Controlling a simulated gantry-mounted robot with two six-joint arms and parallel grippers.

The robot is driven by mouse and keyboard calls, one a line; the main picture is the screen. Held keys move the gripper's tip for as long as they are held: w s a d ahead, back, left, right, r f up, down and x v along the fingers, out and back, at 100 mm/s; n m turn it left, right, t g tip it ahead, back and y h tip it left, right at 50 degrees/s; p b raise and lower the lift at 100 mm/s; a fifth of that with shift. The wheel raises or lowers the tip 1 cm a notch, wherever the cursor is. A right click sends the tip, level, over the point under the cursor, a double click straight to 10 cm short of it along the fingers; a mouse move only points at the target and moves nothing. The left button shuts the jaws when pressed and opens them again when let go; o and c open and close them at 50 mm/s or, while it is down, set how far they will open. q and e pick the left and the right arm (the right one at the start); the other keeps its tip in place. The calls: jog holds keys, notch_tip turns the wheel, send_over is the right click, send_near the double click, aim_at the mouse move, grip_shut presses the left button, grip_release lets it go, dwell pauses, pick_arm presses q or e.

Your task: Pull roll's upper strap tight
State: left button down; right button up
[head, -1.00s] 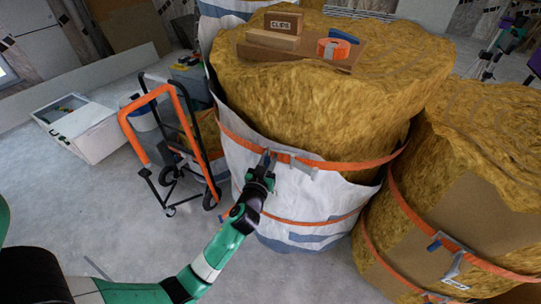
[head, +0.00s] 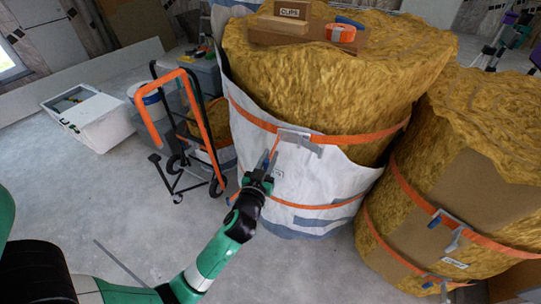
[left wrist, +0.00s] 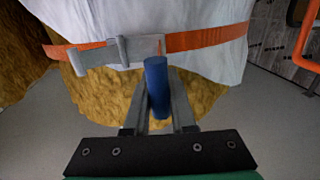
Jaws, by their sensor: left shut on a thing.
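The big yellow insulation roll (head: 330,85) stands upright, partly wrapped in a white sheet. Its orange upper strap (head: 365,137) runs around it through a grey metal buckle (head: 300,138), also seen in the left wrist view (left wrist: 105,55). My left gripper (head: 264,165) is just below and left of the buckle, in front of the sheet. It is shut on a blue pull grip (left wrist: 157,88), which stands between its fingers in the left wrist view. A short orange strap tail (head: 275,150) runs from the buckle toward it. My right gripper is not in view.
A lower orange strap (head: 320,206) circles the same roll. A second strapped roll (head: 440,180) stands close on the right. An orange-handled hand truck (head: 180,130) and a white box (head: 95,120) stand at left. Tape (head: 340,33) lies on top.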

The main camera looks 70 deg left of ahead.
pick_arm(q)
jog(key=c, duration=1.2)
grip_release()
jog(key=shift+r, duration=0.1)
jog(key=o, duration=0.4)
jog(key=shift+s+d, duration=0.1)
jog(key=shift+d, duration=0.1)
jog(key=shift+o, duration=0.2)
jog(key=shift+a, duration=0.1)
jog(key=v, duration=1.1)
jog(key=shift+s+d, duration=0.2)
